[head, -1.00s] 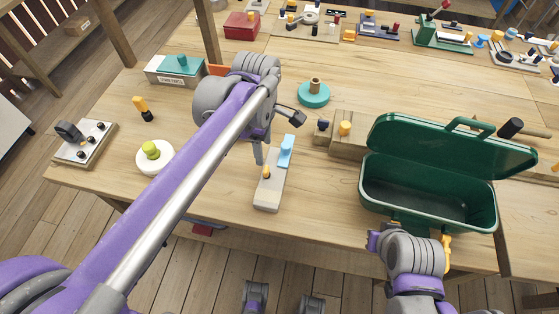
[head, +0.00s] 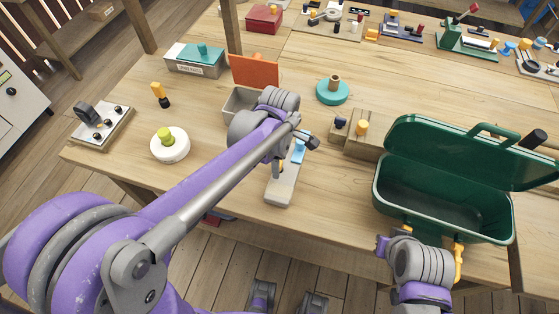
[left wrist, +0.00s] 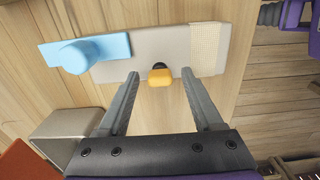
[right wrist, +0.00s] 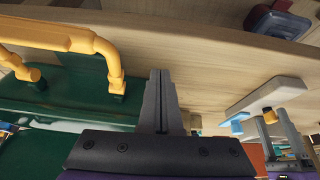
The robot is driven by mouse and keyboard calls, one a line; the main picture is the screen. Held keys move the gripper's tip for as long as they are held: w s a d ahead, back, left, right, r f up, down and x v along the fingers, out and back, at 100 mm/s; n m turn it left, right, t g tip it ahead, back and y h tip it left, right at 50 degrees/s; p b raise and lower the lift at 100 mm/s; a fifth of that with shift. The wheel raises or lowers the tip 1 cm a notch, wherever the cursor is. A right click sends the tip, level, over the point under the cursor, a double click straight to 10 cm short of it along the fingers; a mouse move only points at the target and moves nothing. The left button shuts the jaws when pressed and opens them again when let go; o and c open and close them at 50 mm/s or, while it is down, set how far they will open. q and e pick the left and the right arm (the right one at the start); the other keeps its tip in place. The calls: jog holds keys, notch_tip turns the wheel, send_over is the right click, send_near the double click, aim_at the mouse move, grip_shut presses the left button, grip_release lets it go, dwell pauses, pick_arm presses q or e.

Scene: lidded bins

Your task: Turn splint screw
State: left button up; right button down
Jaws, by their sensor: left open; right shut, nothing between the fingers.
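The splint (head: 280,190) is a pale grey board lying near the table's front edge, with a light blue block (head: 299,150) toward its far end. It crosses the top of the left wrist view (left wrist: 180,45). Its orange screw (left wrist: 160,77) stands between the fingertips of my open left gripper (left wrist: 160,88), with gaps on both sides. In the head view my left arm hides part of the splint. My right gripper (right wrist: 163,75) is shut and empty beside the green toolbox; the right wrist view also shows the splint (right wrist: 275,95).
The open green toolbox (head: 440,228) stands right of the splint, with yellow latches at its front. A grey bin (head: 238,106) with an orange lid (head: 254,70) stands behind my left arm. A wooden block (head: 378,143) lies between splint and toolbox.

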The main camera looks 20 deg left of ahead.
pick_arm(q)
jog(key=shift+c, duration=0.3)
grip_shut()
jog(key=m, duration=0.5)
jog(key=shift+m+b, duration=0.3)
pick_arm(e)
jog(key=shift+s+f, duration=0.1)
jog(key=shift+f, duration=0.25)
pick_arm(q)
jog(key=m, duration=0.5)
jog(key=shift+m, duration=0.3)
pick_arm(e)
jog(key=shift+f, duration=0.2)
pick_arm(q)
jog(key=m, duration=0.5)
jog(key=shift+b, duration=0.3)
pick_arm(e)
jog(key=shift+f, duration=0.15)
pick_arm(q)
jog(key=m, duration=0.5)
jog(key=shift+m, duration=0.3)
pick_arm(e)
jog(key=shift+s+f, duration=0.1)
jog(key=shift+f, duration=0.05)
